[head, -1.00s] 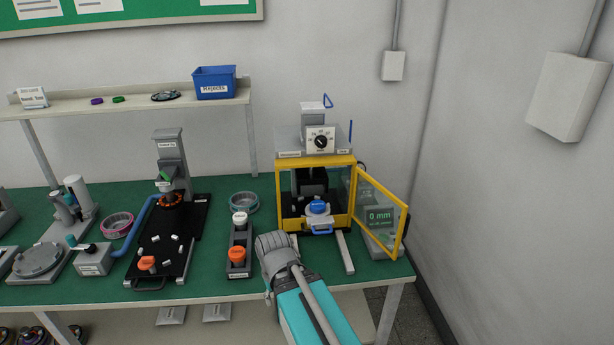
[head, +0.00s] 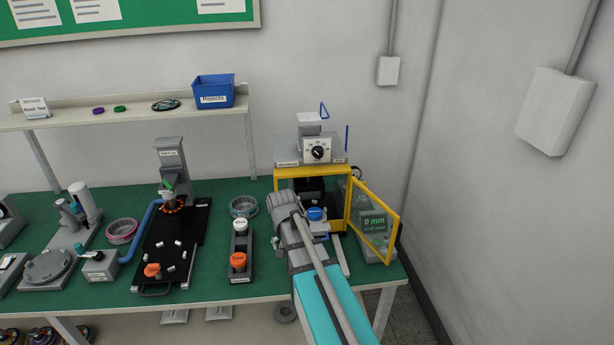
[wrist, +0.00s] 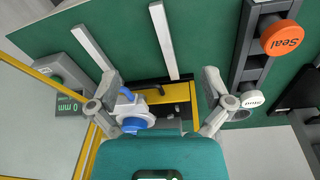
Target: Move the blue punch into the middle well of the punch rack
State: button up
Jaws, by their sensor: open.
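The blue punch (head: 316,213) sits inside the yellow-framed press (head: 312,171), behind its open door. It also shows in the wrist view (wrist: 136,124), near my left finger and partly hidden by my gripper's teal body. My gripper (wrist: 160,82) is open and empty, its fingers spread wide over the press front. In the head view, my gripper's grey body covers the left part of the press opening. The punch rack (head: 241,273) stands left of the press. It holds a white punch (head: 240,224) at the back and an orange punch (head: 238,261) at the front, with the middle well between them.
The press door (head: 374,222) stands open to the right, beside a display (head: 374,220) reading 0 mm. Two pale rails run forward from the press. A black plate fixture (head: 170,240) lies left of the rack.

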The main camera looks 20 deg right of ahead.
aim_at(315, 212)
jog(key=w+d+r+m+h+p, duration=0.1)
jog(key=w+d+r+m+p, duration=0.5)
jog(key=w+d+r+p, duration=0.2)
jog(key=w+d+r, duration=0.2)
jog(key=w+d, duration=0.2)
jog(key=shift+w+d+r+m+t+h+p, duration=0.15)
jog(key=shift+w+r+m+t+h+p, duration=0.15)
jog(key=shift+w+r+t, duration=0.1)
jog(key=shift+f, duration=0.2)
jog(key=b+x, duration=1.3)
jog(key=shift+f, duration=0.25)
jog(key=shift+c, duration=0.3)
